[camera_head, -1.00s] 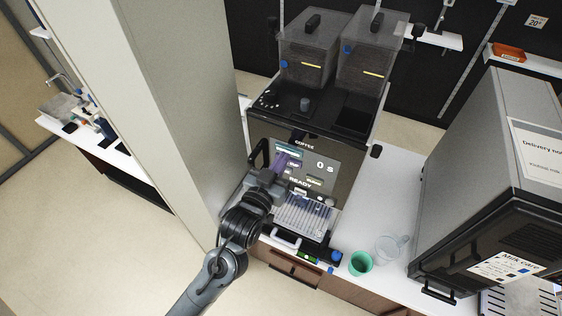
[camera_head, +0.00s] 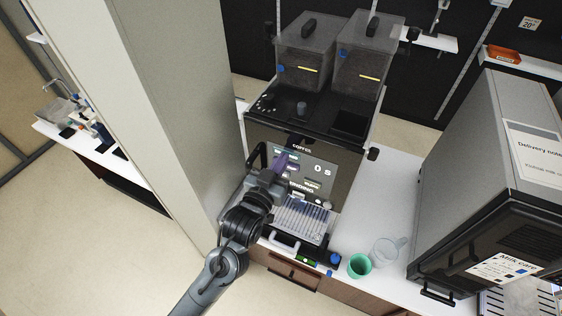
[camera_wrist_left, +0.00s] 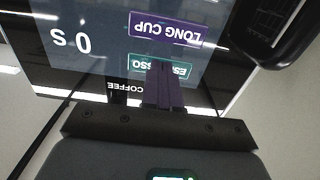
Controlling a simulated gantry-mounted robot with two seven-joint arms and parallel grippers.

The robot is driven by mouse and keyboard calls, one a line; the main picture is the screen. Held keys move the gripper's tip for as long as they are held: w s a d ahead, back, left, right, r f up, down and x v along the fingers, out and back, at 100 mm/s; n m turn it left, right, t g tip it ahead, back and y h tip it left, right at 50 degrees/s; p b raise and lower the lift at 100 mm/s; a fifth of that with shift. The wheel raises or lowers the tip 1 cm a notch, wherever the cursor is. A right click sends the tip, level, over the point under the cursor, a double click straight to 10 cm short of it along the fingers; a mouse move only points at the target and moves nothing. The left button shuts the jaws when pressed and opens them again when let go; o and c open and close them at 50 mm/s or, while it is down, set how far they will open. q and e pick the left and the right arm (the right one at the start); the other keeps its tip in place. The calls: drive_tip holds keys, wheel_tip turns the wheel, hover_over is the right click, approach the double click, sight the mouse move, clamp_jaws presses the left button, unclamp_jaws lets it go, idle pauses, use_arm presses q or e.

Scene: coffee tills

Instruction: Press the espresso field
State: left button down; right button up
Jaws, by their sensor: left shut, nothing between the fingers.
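The coffee machine (camera_head: 345,175) stands on the white counter, its dark front screen showing lit fields, "0 s" and a partly covered word ending in "NDING". In the left wrist view the screen is upside down. There the teal espresso field (camera_wrist_left: 139,63) lies beside the purple long cup field (camera_wrist_left: 165,30). My left gripper (camera_wrist_left: 162,72) is shut and empty; its purple fingertips are in front of the espresso field and cover its middle. I cannot tell whether they touch it. In the head view the left gripper (camera_head: 282,160) is at the screen's left part. My right gripper is not in view.
A black handle (camera_head: 255,157) stands at the machine's left edge. A drip tray (camera_head: 302,220) is below the screen. A green cup (camera_head: 359,265) and a clear jug (camera_head: 387,250) stand at the right. A grey wall panel (camera_head: 170,90) rises close on the left.

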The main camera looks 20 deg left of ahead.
use_arm(q)
drive_tip(key=shift+s+a+p, duration=0.15)
drive_tip(key=shift+s+p, duration=0.35)
drive_tip(key=shift+s, duration=0.85)
drive_tip(key=shift+s+a+p, duration=0.1)
drive_tip(key=shift+s+p, duration=0.35)
drive_tip(key=shift+s, duration=0.9)
drive_tip(key=shift+f, duration=0.1)
drive_tip(key=s+a+f+g, duration=0.2)
drive_tip(key=s+f+g, duration=0.5)
drive_tip(key=s, duration=0.5)
drive_tip(key=s+a+f+m+g+y, duration=0.1)
drive_tip(key=s+a+f+g, duration=0.2)
drive_tip(key=s+f+g, duration=0.4)
drive_tip(key=s+f, duration=0.3)
drive_tip(key=s, duration=0.3)
drive_tip(key=shift+s+a, duration=0.15)
drive_tip(key=shift+s, duration=0.05)
